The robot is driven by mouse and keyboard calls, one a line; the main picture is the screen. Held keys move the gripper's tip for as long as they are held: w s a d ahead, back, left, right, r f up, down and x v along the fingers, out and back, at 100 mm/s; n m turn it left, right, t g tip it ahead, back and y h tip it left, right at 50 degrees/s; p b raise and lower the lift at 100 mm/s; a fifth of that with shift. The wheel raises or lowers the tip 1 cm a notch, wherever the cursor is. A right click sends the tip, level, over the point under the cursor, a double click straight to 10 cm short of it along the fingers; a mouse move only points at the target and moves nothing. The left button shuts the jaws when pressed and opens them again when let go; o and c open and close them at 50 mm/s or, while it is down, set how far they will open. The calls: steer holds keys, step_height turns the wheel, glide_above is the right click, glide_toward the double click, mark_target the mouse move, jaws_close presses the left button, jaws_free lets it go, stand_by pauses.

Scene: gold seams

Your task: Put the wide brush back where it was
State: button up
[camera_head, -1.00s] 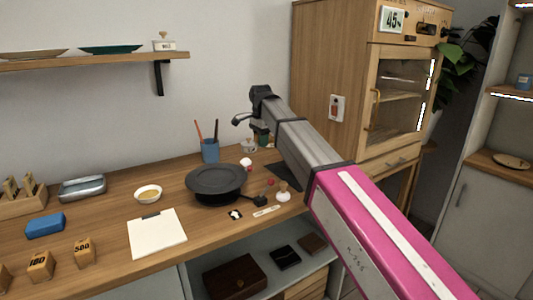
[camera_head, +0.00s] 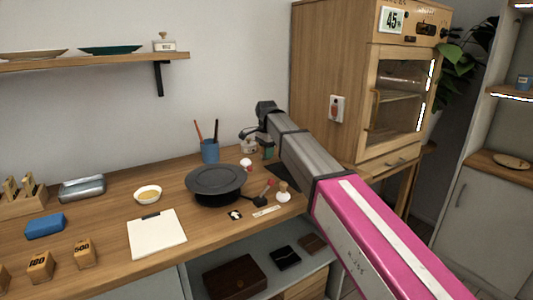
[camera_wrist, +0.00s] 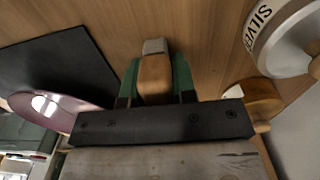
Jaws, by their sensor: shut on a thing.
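My gripper (camera_wrist: 155,85) is shut on a short wooden piece with a grey end, which looks like the wide brush (camera_wrist: 154,72). The green fingers clasp its wooden part on both sides, and the grey end points away from my wrist, over the wooden bench (camera_wrist: 200,35). I cannot tell whether it touches the bench.
A jar labelled SILVER (camera_wrist: 285,40) stands close on the right in the wrist view, with a round wooden thing (camera_wrist: 252,98) below it. A black mat (camera_wrist: 60,70) lies left. The head view shows a blue cup with sticks (camera_head: 210,150) and a dark round plate (camera_head: 215,180).

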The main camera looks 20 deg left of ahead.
steer(key=shift+f, duration=0.15)
steer(key=o, duration=0.8)
steer(key=shift+o, duration=0.2)
step_height(320, 180, up, 12)
steer(key=shift+r, duration=0.2)
